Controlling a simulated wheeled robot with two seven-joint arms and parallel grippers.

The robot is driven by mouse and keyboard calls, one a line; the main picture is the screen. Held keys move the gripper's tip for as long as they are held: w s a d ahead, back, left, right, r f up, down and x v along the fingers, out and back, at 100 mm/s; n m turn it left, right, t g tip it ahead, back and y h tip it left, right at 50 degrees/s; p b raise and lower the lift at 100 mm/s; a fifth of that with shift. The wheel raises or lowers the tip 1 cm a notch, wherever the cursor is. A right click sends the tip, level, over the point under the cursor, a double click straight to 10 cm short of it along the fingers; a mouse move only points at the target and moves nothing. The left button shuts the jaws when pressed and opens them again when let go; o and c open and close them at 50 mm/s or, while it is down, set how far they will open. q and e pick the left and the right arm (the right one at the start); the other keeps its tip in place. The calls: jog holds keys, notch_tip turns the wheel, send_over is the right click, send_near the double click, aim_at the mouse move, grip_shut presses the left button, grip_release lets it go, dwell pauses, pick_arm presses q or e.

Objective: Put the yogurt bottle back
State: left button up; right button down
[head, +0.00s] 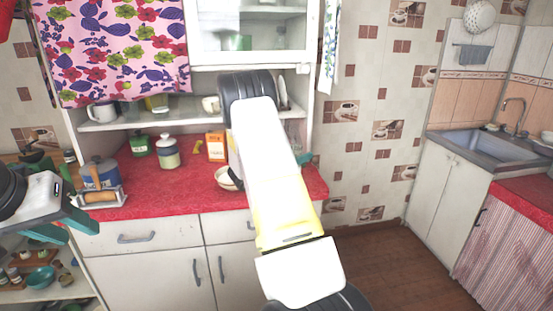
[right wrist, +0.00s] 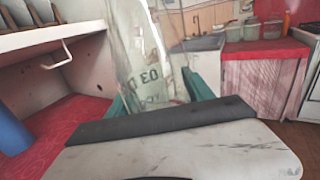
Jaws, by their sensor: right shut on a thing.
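The yogurt bottle (right wrist: 150,62) is clear glass with green lettering and stands large in the right wrist view. My right gripper (right wrist: 160,95) is shut on it, with a teal finger on each side. In the head view my white right arm reaches over the red counter and hides most of this gripper; one teal finger (head: 305,160) shows at its right edge. I cannot make out the bottle there. My left gripper (head: 78,200) is at the left edge, its teal fingers apart and nothing seen between them.
The red counter (head: 140,205) holds a green jar (head: 140,145), a white-lidded jar (head: 168,153), an orange box (head: 216,147), a bowl (head: 226,179) and a blue canister (head: 100,172). A shelf (head: 130,122) with mugs hangs close above. Open floor (head: 385,255) lies right, before the sink (head: 480,145).

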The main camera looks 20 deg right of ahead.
jog(key=shift+f, duration=0.85)
jog(key=shift+f, duration=0.15)
jog(key=shift+c, duration=2)
grip_release()
